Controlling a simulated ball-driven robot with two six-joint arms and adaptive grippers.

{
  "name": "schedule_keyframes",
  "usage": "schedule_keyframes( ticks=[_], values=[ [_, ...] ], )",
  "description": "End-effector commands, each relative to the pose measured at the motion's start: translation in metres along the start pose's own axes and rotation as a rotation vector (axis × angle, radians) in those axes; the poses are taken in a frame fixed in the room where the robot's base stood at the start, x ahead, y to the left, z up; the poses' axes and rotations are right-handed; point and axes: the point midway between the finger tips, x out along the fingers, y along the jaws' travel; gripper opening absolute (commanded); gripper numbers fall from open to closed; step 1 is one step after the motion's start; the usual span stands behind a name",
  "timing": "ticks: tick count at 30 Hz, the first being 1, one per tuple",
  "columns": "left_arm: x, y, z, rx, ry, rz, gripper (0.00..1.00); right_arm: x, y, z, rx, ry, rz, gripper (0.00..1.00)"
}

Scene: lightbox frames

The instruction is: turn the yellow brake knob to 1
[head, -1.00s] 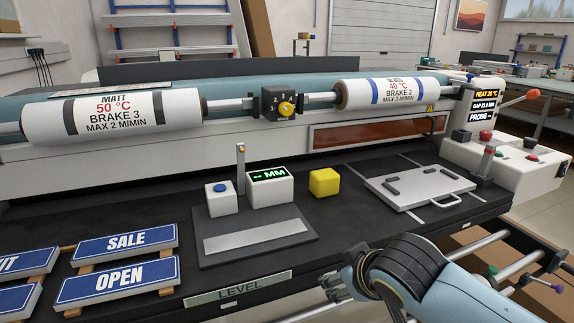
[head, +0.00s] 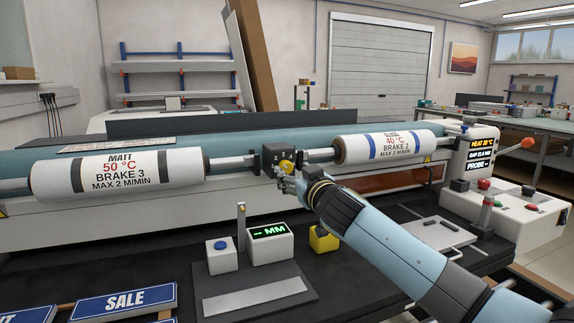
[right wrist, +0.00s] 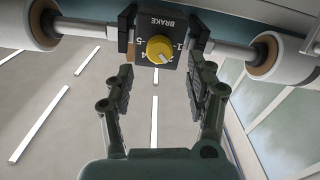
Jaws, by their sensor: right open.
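The yellow brake knob (head: 286,166) sits on the front of a dark brake box (head: 272,155) on the shaft between two white rolls. The right wrist view shows the knob (right wrist: 160,49) on a face marked BRAKE with numbers around it. I cannot tell surely which number its mark points at. My right gripper (head: 285,183) is at the box, just in front of the knob. In the right wrist view its open fingers (right wrist: 162,72) stand either side of the knob, with gaps between them and it. My left gripper is not in view.
A roll marked MATT (head: 120,175) lies left of the box, another roll (head: 388,147) right. On the dark bench are a blue-button box (head: 221,257), an MM display (head: 269,247), a yellow block (head: 324,240) partly behind my arm, and sign plates (head: 125,302).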

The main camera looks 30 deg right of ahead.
Motion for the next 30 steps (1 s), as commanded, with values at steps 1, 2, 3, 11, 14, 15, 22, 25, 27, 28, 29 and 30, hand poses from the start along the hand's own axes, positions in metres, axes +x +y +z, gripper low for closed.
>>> schedule_keyframes(
  ticks=[1, 2, 3, 11, 14, 15, 22, 25, 27, 28, 29, 30],
  values=[
    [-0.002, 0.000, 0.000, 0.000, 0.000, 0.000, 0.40, 0.011, 0.001, -0.002, 0.001, 0.000, 0.002, 0.55],
    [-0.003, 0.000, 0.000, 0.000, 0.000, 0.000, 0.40, 0.016, 0.001, -0.001, 0.001, -0.001, 0.002, 0.55],
    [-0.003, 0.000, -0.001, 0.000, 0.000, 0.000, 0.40, 0.023, 0.000, -0.002, 0.002, 0.000, 0.001, 0.55],
    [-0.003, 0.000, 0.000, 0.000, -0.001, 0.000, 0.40, 0.047, 0.000, 0.001, 0.000, -0.002, 0.001, 0.55],
    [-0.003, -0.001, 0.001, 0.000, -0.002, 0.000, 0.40, 0.049, 0.000, 0.001, 0.000, -0.002, 0.000, 0.55],
    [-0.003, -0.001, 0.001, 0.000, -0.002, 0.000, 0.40, 0.049, 0.000, 0.001, 0.000, -0.002, 0.000, 0.55],
    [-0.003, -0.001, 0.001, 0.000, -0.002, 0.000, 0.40, 0.049, 0.000, 0.001, 0.000, -0.002, 0.000, 0.43],
    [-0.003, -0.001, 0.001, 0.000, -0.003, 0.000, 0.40, 0.048, 0.000, 0.001, 0.000, -0.002, 0.000, 0.30],
    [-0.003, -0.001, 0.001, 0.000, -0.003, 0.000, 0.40, 0.048, 0.000, 0.001, 0.000, -0.002, 0.000, 0.21],
    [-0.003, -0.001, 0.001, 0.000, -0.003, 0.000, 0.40, 0.048, 0.000, 0.001, 0.000, -0.002, 0.000, 0.17],
    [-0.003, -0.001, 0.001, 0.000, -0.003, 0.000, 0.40, 0.048, 0.000, 0.001, 0.000, -0.002, 0.000, 0.13],
    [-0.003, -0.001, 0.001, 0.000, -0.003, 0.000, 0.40, 0.048, 0.000, 0.001, 0.000, -0.002, 0.000, 0.08]
  ],
)
